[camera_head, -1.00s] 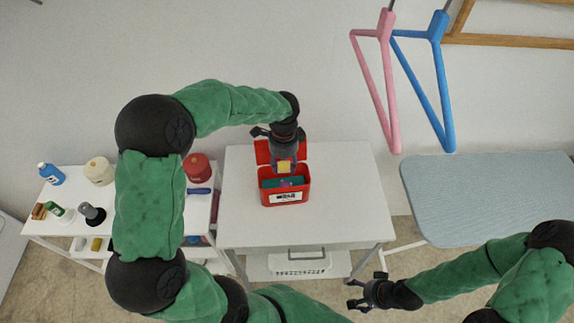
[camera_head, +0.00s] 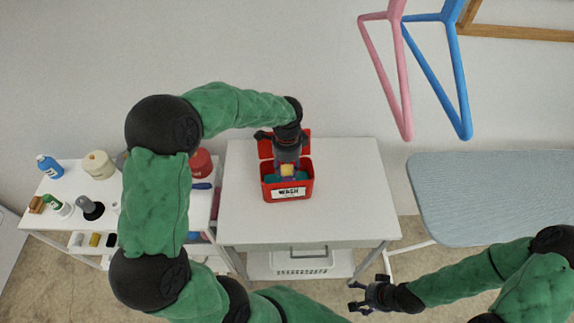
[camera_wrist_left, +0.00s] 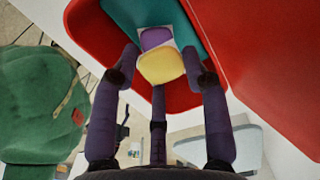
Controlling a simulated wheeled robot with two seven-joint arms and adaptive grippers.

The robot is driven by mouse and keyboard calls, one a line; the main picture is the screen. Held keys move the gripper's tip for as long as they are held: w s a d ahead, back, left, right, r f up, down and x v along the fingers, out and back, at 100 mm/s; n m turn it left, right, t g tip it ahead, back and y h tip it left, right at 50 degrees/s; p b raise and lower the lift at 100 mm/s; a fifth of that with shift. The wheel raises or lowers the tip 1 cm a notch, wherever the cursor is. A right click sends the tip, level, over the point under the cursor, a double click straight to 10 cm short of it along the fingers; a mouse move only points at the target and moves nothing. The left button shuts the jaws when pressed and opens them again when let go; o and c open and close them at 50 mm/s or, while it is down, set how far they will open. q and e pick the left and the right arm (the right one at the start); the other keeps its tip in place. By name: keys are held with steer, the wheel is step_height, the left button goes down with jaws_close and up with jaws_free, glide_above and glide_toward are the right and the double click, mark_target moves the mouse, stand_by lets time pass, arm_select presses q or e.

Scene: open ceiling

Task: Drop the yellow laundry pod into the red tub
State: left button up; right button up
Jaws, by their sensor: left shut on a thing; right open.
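The red tub (camera_head: 268,186) stands on the white table with its lid (camera_head: 265,149) open toward the back; its front has a white label reading WASH. The tub's teal inside shows in the left wrist view (camera_wrist_left: 121,12). My left gripper (camera_head: 288,168) points down over the tub's opening and is shut on the yellow laundry pod (camera_head: 288,170). In the left wrist view the yellow pod (camera_wrist_left: 160,66), with a purple patch (camera_wrist_left: 155,38) beside it, sits between the fingertips. I cannot tell how deep it is. My right gripper (camera_head: 362,293) is open and empty, in front of the table.
The white table (camera_head: 345,185) is bare around the tub. A white shelf unit on the left holds a blue bottle (camera_head: 49,168), a cream roll (camera_head: 98,164) and other items. A grey-blue ironing board (camera_head: 490,195) is at right. Pink (camera_head: 402,100) and blue (camera_head: 440,85) hangers hang above.

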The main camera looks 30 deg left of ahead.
arm_select(q)
steer(key=o, duration=0.9)
steer(key=shift+o, duration=0.2)
step_height(320, 180, up, 12)
stand_by(0.5)
